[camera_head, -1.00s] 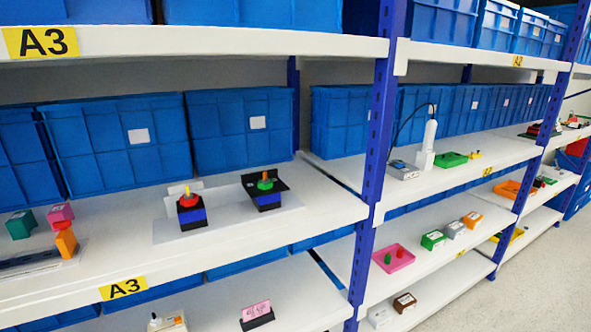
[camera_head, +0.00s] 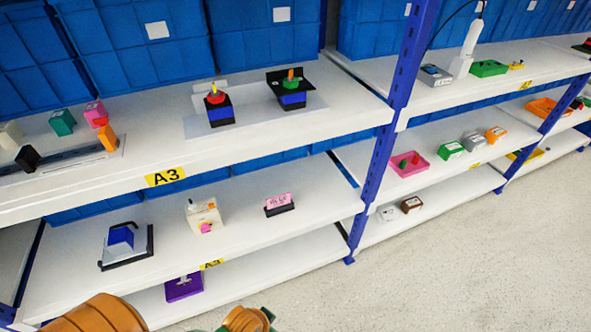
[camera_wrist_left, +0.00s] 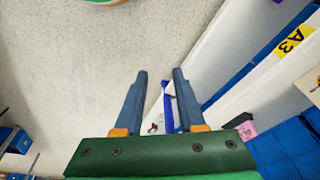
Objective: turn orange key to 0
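Two rotary switches stand on a light plate on the A3 shelf in the head view. The right switch (camera_head: 292,93) has a blue and black body, a green collar and an upright orange key (camera_head: 291,75). The left switch (camera_head: 218,109) has a blue and black body, a red collar and a yellow-orange key (camera_head: 214,88). Their dial marks are too small to read. My left gripper (camera_wrist_left: 156,78) is open and empty in the left wrist view, over the floor and away from both switches. My right gripper is not seen.
Coloured blocks (camera_head: 62,122) sit left of the switches. Blue bins (camera_head: 160,58) stand behind, and a blue post (camera_head: 408,70) rises to the right. The floor (camera_head: 440,270) is clear.

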